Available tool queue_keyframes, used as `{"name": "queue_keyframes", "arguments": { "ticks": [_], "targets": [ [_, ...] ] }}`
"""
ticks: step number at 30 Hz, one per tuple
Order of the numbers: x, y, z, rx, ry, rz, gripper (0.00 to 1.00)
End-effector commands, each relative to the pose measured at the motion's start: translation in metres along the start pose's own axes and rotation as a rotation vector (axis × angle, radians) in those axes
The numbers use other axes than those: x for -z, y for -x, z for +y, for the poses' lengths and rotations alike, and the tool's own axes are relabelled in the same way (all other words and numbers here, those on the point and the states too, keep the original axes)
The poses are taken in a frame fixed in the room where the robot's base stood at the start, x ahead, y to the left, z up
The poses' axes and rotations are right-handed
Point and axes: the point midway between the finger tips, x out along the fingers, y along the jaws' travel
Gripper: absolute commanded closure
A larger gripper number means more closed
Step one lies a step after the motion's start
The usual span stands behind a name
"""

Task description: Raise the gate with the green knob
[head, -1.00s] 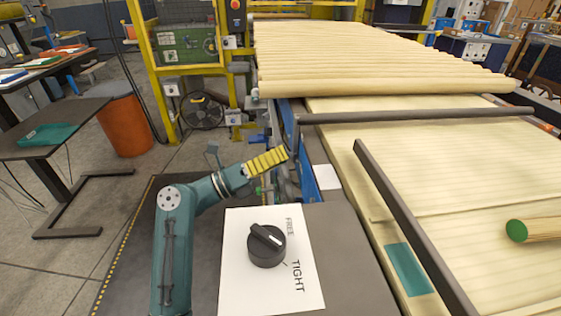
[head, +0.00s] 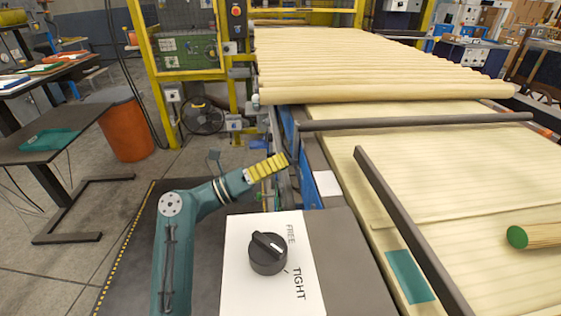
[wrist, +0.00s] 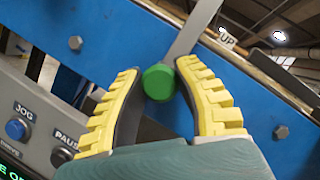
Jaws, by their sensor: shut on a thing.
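The green knob (wrist: 159,82) is a round cap at the lower end of a flat grey lever (wrist: 196,28), in front of a blue side rail (wrist: 120,45). My gripper (wrist: 160,80) has its two yellow ribbed fingers on either side of the knob, shut on it. In the head view, my gripper (head: 288,158) is at the left side of the conveyor, and its hold on the knob is hidden there. A dark bar (head: 415,122) lies across the conveyor beyond it; I cannot tell whether it is the gate.
JOG (wrist: 17,129) and PAUSE buttons are at lower left in the wrist view. A black FREE/TIGHT dial (head: 268,254) stands in front. Wooden rods (head: 380,65) fill the far conveyor. A green-ended rod (head: 518,237) lies at right.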

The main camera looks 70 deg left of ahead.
Motion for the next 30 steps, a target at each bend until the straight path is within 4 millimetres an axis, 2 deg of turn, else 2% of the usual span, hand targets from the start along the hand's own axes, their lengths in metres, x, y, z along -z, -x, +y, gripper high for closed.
{"name": "queue_keyframes", "arguments": {
  "ticks": [12, 24, 25, 29, 30],
  "targets": [
    [-0.048, -0.02, -0.054, 0.007, -0.006, -0.002, 1.0],
    [-0.051, -0.022, -0.058, 0.012, -0.01, -0.004, 1.0],
    [-0.051, -0.022, -0.058, 0.013, -0.01, -0.004, 0.66],
    [-0.051, -0.021, -0.058, 0.011, -0.009, -0.003, 0.41],
    [-0.051, -0.021, -0.057, 0.01, -0.008, -0.003, 0.38]
  ]
}}
